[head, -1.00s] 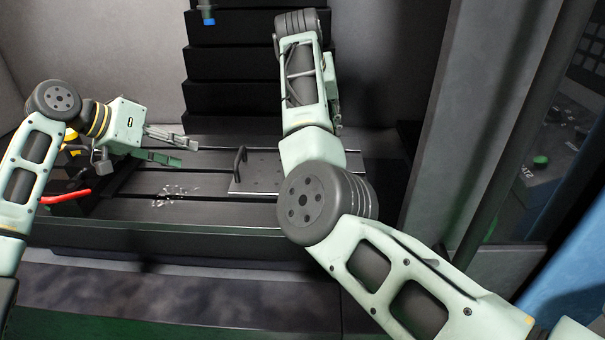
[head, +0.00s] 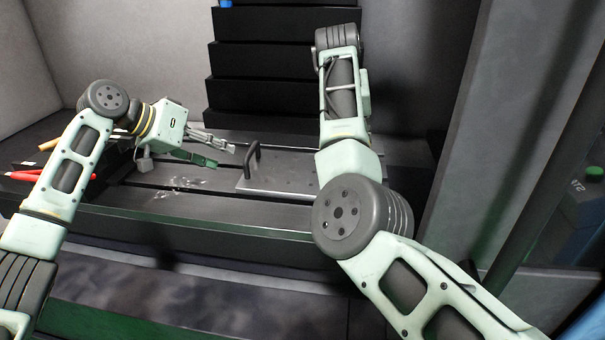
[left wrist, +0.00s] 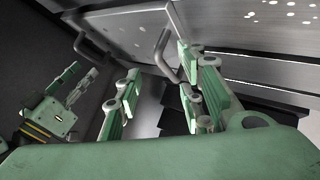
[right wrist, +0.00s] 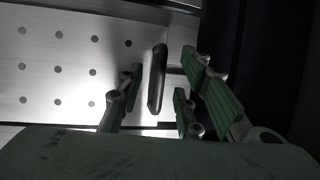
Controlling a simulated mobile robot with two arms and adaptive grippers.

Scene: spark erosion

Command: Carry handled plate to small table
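The handled plate (head: 285,178) is a flat grey metal plate with small holes, lying on the dark slotted machine bed. A dark bar handle (head: 252,160) stands at its left end. My left gripper (head: 224,156) is open just left of that handle; in the left wrist view the handle (left wrist: 166,55) shows between its spread fingers. My right arm hides the plate's right end and my right gripper in the head view. In the right wrist view my right gripper (right wrist: 158,72) is open, with the other handle (right wrist: 157,85) between its fingers. I cannot identify the small table.
The machine bed (head: 130,196) has a raised front edge below the plate. Red (head: 22,176) and tan-handled things lie at its left end. A black stepped column (head: 270,60) rises behind. A grey upright panel (head: 490,130) stands at the right.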

